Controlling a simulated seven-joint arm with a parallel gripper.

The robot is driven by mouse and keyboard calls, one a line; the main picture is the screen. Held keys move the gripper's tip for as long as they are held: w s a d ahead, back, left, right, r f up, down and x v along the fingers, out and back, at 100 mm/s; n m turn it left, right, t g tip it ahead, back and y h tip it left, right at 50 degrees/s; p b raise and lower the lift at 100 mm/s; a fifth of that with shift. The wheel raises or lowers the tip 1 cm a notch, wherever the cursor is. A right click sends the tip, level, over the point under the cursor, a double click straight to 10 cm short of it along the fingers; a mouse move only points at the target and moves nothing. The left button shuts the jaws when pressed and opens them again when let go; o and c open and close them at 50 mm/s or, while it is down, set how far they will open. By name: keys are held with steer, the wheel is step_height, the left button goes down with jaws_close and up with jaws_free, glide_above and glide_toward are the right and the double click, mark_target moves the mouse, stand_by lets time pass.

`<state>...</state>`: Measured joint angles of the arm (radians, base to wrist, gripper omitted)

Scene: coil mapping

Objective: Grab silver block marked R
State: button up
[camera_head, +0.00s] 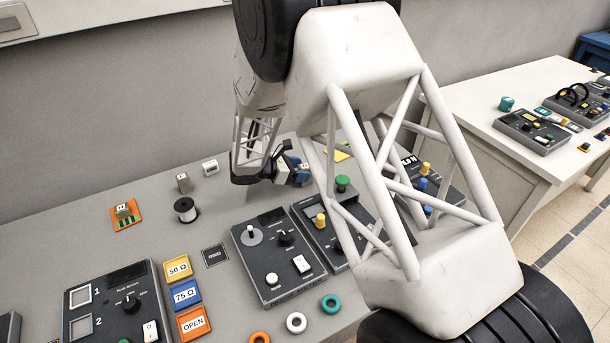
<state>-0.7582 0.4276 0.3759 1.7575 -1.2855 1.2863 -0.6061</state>
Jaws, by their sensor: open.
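A small silver-grey block (184,182) stands upright on the grey bench, left of my gripper. A paler block with a dark marking (210,167) lies just to its right and farther back. Another small light block (123,210) sits on an orange and green board (128,221) at the left. The letters on these blocks are too small to read, so I cannot tell which bears an R. My gripper (299,171) is open, low over the back of the bench, right of the blocks and apart from them. My arm's lattice link hides part of the bench at right.
A dark-and-white spool (186,210) stands just in front of the silver-grey block. Control panels (276,258) with knobs fill the front. Labelled tiles (186,294) and coloured rings (297,322) lie between and before them. The bench between the blocks and my gripper looks clear.

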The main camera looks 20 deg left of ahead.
mark_target(308, 169)
steer(key=shift+x, duration=1.65)
steer(key=c, duration=1.2)
steer(key=shift+o, duration=0.2)
steer(key=shift+r, duration=0.15)
steer(key=shift+r, duration=4.85)
